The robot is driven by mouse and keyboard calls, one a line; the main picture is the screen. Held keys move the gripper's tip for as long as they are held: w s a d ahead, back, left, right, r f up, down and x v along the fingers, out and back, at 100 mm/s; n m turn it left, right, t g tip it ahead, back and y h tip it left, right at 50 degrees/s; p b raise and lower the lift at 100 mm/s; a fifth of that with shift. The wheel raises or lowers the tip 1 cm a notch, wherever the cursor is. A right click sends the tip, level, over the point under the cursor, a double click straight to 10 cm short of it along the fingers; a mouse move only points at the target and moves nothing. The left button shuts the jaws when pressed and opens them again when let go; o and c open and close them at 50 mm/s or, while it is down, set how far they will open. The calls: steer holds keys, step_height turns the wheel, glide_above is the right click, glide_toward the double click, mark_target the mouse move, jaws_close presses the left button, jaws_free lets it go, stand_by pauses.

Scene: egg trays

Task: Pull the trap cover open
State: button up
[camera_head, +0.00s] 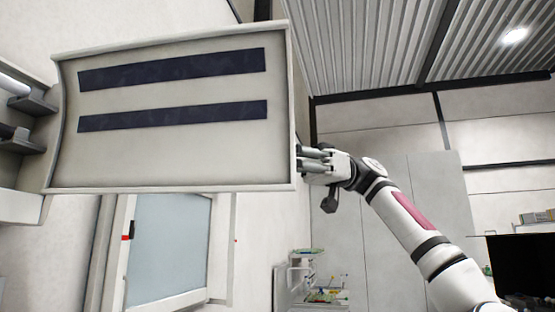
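The trap cover (170,153) is a large beige panel with a raised rim and two dark horizontal strips on the face turned to me. It fills the upper left of the head view and appears to stand out from the wall at its left. My gripper (308,160) is at the cover's right edge, pointing left. Its finger ends reach the rim or pass behind it, so I cannot tell whether they grip, touch or only sit beside it. My arm reaches up to it from the lower right.
Dark brackets (30,103) show on the wall at the left edge. A framed pale blue panel (168,245) is below the cover. A rack with small coloured items (318,290) is farther back. A black screen-like object (522,262) is at the lower right.

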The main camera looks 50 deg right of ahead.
steer(key=v, duration=0.7)
steer(key=shift+d, duration=0.2)
stand_by(0.4)
steer(key=shift+d, duration=0.1)
stand_by(0.4)
